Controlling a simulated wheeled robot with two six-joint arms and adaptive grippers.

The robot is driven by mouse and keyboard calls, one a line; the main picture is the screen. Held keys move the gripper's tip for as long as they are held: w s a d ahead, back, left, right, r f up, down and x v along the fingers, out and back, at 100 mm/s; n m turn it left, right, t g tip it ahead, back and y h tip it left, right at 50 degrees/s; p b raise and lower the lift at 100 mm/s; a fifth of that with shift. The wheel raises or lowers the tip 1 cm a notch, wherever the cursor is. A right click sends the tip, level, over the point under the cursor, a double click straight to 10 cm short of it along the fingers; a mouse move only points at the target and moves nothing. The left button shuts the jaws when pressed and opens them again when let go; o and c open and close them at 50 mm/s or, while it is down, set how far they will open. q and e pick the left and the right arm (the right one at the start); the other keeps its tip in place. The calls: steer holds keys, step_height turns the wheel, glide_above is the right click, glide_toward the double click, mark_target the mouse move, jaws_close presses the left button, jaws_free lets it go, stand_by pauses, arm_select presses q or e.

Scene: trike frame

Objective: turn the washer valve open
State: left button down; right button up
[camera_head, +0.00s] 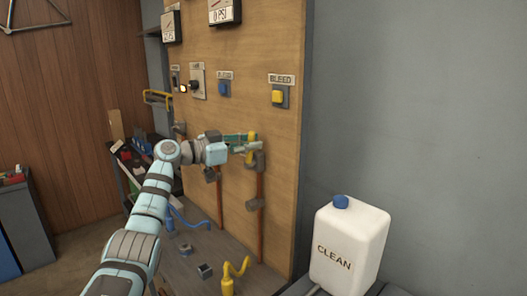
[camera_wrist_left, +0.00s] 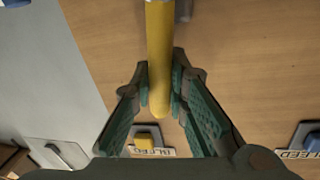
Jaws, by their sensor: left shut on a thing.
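A yellow valve handle (camera_head: 252,136) stands upright on a grey valve body (camera_head: 257,160) at the right side of the wooden panel. The valve sits on a copper-coloured vertical pipe (camera_head: 260,225). My left gripper (camera_head: 246,144) reaches it from the left, with its teal fingers at the handle. In the left wrist view, the yellow handle (camera_wrist_left: 160,45) runs down from the top edge, and its rounded end lies between the finger pads of my left gripper (camera_wrist_left: 160,90). The fingers are shut on it. I cannot read a washer label on the valve. My right gripper is not in view.
The wooden panel (camera_head: 280,45) carries gauges and a yellow BLEED button (camera_head: 277,96) above the valve. A white CLEAN jug (camera_head: 350,235) with a blue cap stands at the lower right. Yellow (camera_head: 228,285) and blue (camera_head: 185,217) hoses rise from the bench below.

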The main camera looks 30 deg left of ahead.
arm_select(q)
steer(key=shift+w+a+f+n, duration=0.15)
steer(key=shift+a+n, duration=0.45)
steer(key=shift+n, duration=0.5)
steer(key=c, duration=1.5)
jaws_free()
steer(key=shift+w+a, duration=0.1)
steer(key=shift+c, duration=0.2)
steer(key=shift+s+a, duration=0.15)
steer(key=shift+s, duration=0.05)
steer(key=v, duration=1.1)
steer(key=shift+s, duration=0.25)
steer(key=shift+f, duration=0.2)
